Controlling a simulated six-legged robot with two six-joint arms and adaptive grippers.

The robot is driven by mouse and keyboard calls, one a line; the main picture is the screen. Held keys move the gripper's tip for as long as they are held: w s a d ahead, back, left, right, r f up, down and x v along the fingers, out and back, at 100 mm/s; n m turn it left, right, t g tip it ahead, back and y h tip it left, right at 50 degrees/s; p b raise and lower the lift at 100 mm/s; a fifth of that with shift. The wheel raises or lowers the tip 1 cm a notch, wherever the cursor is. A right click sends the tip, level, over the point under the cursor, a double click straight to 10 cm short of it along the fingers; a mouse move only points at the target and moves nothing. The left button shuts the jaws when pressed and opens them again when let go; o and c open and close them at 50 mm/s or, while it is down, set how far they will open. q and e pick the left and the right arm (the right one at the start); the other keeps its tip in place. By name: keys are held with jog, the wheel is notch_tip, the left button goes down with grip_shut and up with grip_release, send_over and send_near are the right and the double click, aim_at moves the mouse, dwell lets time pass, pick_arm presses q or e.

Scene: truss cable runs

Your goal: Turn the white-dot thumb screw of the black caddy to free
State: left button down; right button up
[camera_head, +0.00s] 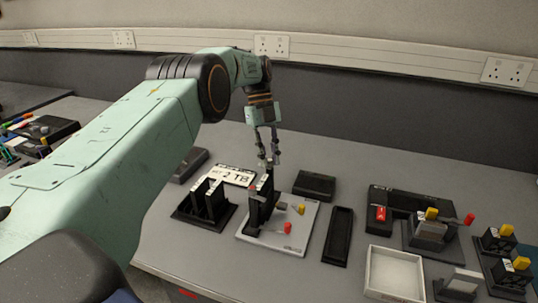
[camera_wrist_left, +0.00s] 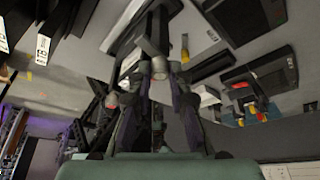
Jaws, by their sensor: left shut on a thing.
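The black caddy (camera_head: 261,207) stands upright on a light grey plate (camera_head: 290,243). A small red spot shows near its top. My left gripper (camera_head: 268,162) points down at the caddy's top end and is shut on a dark upright part of it. In the left wrist view my left gripper (camera_wrist_left: 172,68) has its fingertips at either side of this dark part. I cannot make out a white dot, so I cannot tell which thumb screw is which. A yellow knob (camera_head: 301,209) and a red knob (camera_head: 287,228) sit on the plate beside the caddy. My right gripper is not in view.
A black slotted rack (camera_head: 187,213) and a white label card (camera_head: 231,175) are left of the plate. A black tray (camera_head: 339,237) and a white tray (camera_head: 394,276) are to its right, then black fixtures (camera_head: 430,235) with red and yellow knobs. The wall is behind.

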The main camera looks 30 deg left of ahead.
aim_at(269, 159)
pick_arm(q)
jog(key=shift+r, duration=0.1)
jog(key=c, duration=1.2)
grip_release()
notch_tip(269, 159, up, 10)
jog(key=shift+f, duration=0.1)
